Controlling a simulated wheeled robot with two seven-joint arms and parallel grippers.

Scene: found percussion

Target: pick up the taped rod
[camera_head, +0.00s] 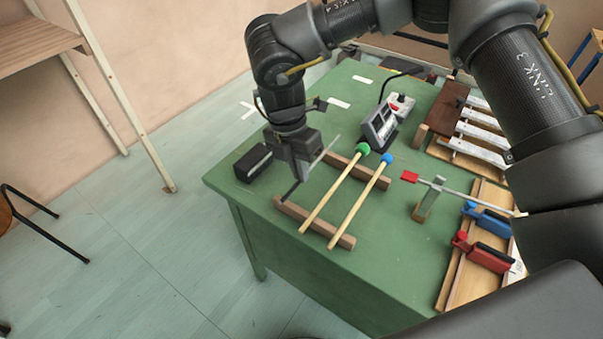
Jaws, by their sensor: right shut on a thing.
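The taped rod (326,150) is thin and grey, with a dark stretch at its lower left end. My right gripper (302,174) points down and is shut on the rod near its middle. The rod slants over the left ends of two wooden rails (345,241). I cannot tell for sure whether it is clear of them. My left gripper is not in view.
Two mallets with a green head (362,148) and a blue head (388,158) lie across the rails just right of the rod. A black box (253,163) sits left of my gripper. A small grey device (379,127) stands behind on the green table (390,255).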

